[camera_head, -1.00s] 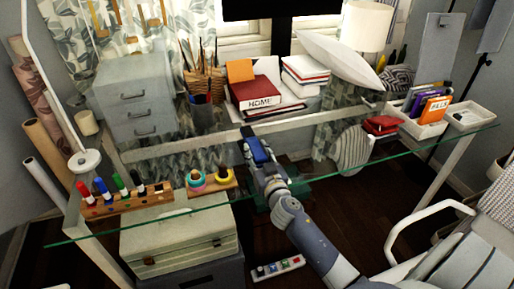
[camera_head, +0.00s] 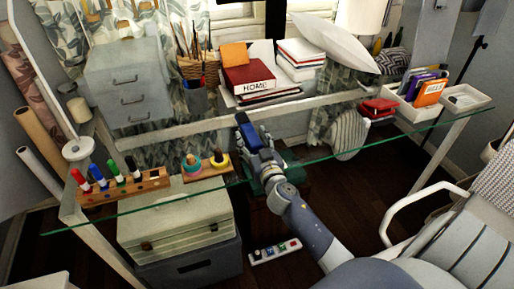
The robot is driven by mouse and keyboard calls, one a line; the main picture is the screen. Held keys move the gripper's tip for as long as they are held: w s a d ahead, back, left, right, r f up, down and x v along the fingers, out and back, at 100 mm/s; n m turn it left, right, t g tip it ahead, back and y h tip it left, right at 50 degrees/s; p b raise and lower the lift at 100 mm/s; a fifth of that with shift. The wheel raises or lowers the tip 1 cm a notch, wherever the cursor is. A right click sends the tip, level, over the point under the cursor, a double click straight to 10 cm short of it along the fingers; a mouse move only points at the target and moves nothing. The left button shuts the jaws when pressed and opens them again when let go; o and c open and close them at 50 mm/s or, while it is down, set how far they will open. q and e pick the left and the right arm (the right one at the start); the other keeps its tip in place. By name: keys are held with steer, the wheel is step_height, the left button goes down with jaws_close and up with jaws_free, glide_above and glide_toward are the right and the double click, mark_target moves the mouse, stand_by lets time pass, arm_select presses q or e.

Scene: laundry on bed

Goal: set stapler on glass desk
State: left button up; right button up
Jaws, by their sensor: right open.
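The glass desk (camera_head: 330,120) is a clear greenish sheet on a white frame, and its front edge slants across the view. My right gripper (camera_head: 241,122) reaches in from the lower right and appears over the middle of the desk, in front of the red HOME box. It is open. Dark and blue shapes show at its fingers, and I cannot tell whether they are a stapler or parts of the gripper. I cannot make out the stapler for certain anywhere. My left gripper is not in view.
A wooden marker rack (camera_head: 125,187) and a ring stacker (camera_head: 206,166) stand at the desk's left. The HOME box (camera_head: 248,75) and books (camera_head: 303,52) are at the back. White trays (camera_head: 466,97) stand at right. A chair (camera_head: 460,250) is at lower right.

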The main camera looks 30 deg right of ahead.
steer(key=b+v, duration=0.1)
steer(key=v, duration=1.1)
steer(key=shift+w, duration=0.1)
